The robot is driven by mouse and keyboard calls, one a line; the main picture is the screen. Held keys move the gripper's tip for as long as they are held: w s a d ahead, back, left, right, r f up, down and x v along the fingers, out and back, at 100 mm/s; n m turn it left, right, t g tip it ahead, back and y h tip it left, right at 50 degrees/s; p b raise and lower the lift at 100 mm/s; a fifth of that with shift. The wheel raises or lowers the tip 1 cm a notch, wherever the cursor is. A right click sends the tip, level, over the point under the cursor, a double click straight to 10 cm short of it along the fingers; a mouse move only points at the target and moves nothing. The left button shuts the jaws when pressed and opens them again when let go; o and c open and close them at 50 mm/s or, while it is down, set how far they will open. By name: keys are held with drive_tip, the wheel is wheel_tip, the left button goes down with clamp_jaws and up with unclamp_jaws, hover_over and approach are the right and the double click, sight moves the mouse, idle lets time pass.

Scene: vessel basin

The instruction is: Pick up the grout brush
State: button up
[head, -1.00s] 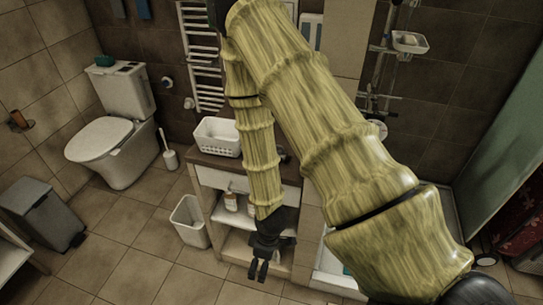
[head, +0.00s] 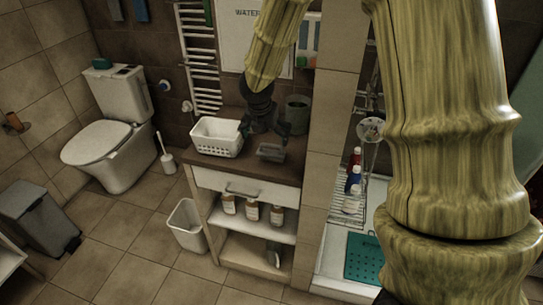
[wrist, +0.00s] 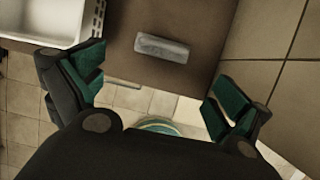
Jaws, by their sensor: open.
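A small grey oblong block (head: 270,152) lies near the front edge of the brown countertop. It may be the grout brush, but I cannot make out bristles. It shows in the wrist view (wrist: 162,48) as a pale grey bar, ahead of the fingers and between their lines. My gripper (head: 264,133) is above the counter, just behind and above the block in the head view. In the wrist view my gripper (wrist: 160,88) has its two green-padded fingers wide apart with nothing between them.
A white perforated basket (head: 217,137) stands left of my gripper, close to the left finger. A dark green cup (head: 297,112) stands at the back right of the counter (head: 232,171). A tiled wall (head: 327,135) rises on the right. Bottles (head: 252,211) stand on the shelf below.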

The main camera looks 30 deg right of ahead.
sight(271, 146)
drive_tip(key=shift+w+d+x, duration=0.15)
drive_tip(key=shift+x, duration=1.2)
drive_tip(key=shift+w+d+x, duration=0.1)
drive_tip(key=shift+d+x, duration=0.05)
drive_tip(key=shift+x, duration=1.2)
drive_tip(key=shift+d+x, duration=0.15)
drive_tip(key=shift+x, duration=1)
drive_tip(key=shift+d+x, duration=0.1)
drive_tip(key=shift+x, duration=1.1)
drive_tip(key=shift+r, duration=0.1)
drive_tip(key=shift+c, duration=0.2)
drive_tip(key=c, duration=0.7)
